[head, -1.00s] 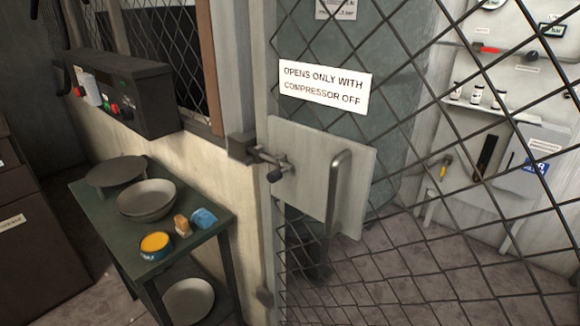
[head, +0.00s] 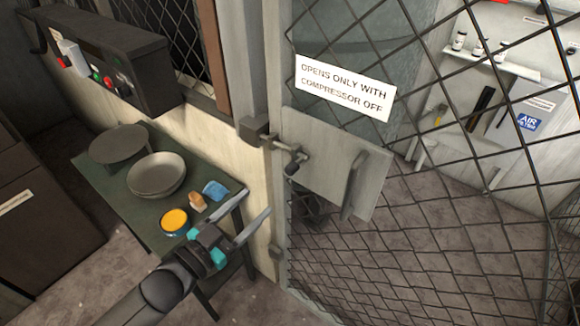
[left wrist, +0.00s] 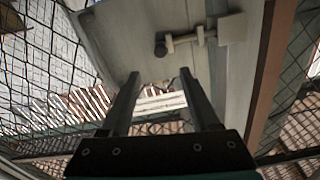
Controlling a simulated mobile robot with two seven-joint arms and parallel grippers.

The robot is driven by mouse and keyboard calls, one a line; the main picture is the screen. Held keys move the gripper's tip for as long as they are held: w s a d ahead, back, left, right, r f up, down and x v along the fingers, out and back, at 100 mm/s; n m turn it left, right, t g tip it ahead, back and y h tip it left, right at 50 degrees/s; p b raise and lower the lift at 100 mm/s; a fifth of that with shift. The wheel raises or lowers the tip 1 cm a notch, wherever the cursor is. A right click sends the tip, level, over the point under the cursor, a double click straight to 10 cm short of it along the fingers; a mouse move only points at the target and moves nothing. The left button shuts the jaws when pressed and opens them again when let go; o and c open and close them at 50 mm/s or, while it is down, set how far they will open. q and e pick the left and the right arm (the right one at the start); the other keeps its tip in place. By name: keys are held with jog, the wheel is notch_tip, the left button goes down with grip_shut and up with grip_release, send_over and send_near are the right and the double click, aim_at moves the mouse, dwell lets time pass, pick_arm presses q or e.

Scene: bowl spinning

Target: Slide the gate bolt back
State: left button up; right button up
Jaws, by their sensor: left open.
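The gate bolt (head: 293,158) is a short metal rod with a dark knob, mounted on a pale plate (head: 320,160) on the mesh gate. Its left end runs towards a dark block (head: 254,129) on the post. The bolt also shows in the left wrist view (left wrist: 180,42), beyond the fingertips. My left gripper (head: 250,222) is open and empty, below and left of the bolt and apart from it. Its fingers (left wrist: 158,78) are spread in the left wrist view. My right gripper is in neither view.
A green side table (head: 115,190) holds bowls (head: 156,174), a yellow-topped tin (head: 174,221) and small items, close to my left arm. A control box (head: 105,65) juts from the wall. A vertical handle (head: 354,185) stands right of the bolt. A sign (head: 344,88) hangs above.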

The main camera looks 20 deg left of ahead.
aim_at(288, 173)
pick_arm(q)
jog(key=x, duration=1.3)
jog(key=shift+w+f+p, duration=0.1)
jog(key=shift+p, duration=0.2)
grip_shut()
dwell(1.0)
